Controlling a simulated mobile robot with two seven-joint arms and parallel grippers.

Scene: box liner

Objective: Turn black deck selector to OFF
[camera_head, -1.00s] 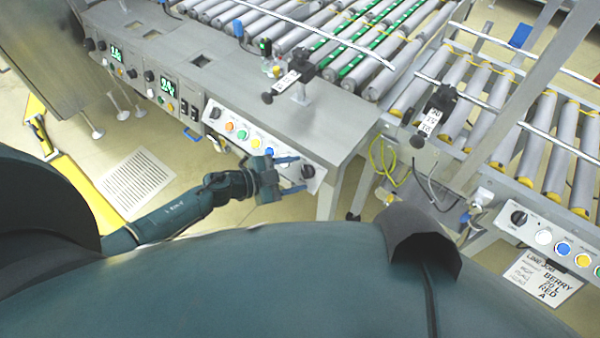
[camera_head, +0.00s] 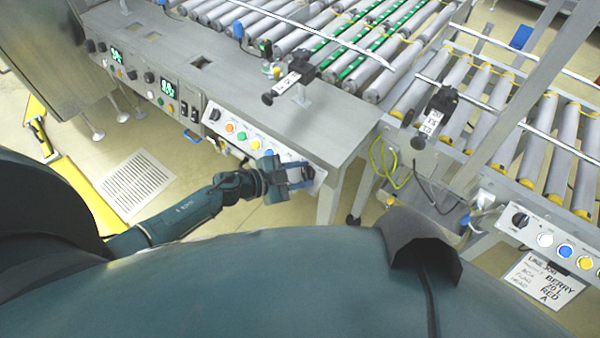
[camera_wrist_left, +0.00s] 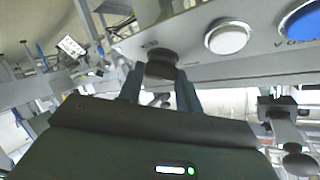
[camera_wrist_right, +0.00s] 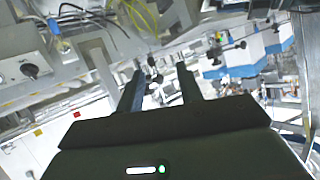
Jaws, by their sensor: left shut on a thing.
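A black selector knob (camera_wrist_left: 162,64) sits at the end of a control panel, beside a white button (camera_wrist_left: 228,38) and a blue button (camera_wrist_left: 302,20) in the left wrist view. My left gripper (camera_head: 303,176) is at the right end of that panel (camera_head: 222,117) in the head view. Its two fingers (camera_wrist_left: 160,84) are closed around the knob, one on each side. The fingers largely hide the knob in the head view, and its label is too small to read. My right gripper (camera_wrist_right: 158,76) shows in the right wrist view with fingers apart and nothing between them.
Another black knob (camera_head: 215,114) is at the panel's left end. A second panel (camera_head: 540,232) with a black knob (camera_head: 519,219) and coloured buttons is at the right. Roller conveyors (camera_head: 405,90) lie behind. Yellow cables (camera_head: 382,160) hang between the tables.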

